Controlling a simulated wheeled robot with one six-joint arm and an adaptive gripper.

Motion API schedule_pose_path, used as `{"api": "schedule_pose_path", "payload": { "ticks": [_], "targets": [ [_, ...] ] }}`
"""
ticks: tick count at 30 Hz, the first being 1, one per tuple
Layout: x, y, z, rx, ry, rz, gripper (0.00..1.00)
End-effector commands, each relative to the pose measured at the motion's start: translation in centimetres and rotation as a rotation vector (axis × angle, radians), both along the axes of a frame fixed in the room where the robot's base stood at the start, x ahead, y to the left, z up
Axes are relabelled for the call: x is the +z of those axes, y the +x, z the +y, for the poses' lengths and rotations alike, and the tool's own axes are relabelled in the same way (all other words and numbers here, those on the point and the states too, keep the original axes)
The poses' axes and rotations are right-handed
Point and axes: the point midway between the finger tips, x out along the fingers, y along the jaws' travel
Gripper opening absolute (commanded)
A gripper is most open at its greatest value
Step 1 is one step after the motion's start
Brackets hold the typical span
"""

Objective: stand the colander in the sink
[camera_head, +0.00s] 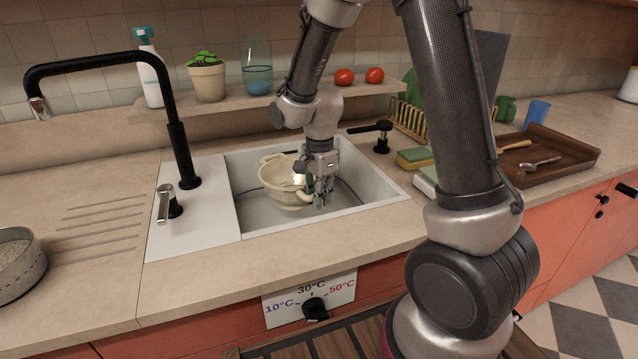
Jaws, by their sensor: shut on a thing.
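A cream colander (282,181) is inside the sink (254,216), near the middle of the basin, opening upward and slightly tilted. My gripper (322,200) reaches down into the sink and is shut on the colander's right side, around its rim or handle. My fingers and wrist hide part of that side. I cannot tell whether the colander's base touches the basin floor.
A black tap (176,130) and a small lever (168,203) stand left of the basin. A shelf behind holds a spray bottle (150,75), a plant pot (207,82), a vase (257,75) and tomatoes (345,77). Sponges (414,158) and a brown tray (548,148) lie right.

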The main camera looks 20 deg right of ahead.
Motion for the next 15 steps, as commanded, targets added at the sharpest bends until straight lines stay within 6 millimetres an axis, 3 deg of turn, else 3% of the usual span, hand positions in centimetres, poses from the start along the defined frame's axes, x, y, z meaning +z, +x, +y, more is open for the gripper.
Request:
{"api": "schedule_pose_path", "payload": {
  "ticks": [15],
  "targets": [
    [-6.2, 0.0, 0.0, 0.000, 0.000, 0.001, 0.00]
  ]
}}
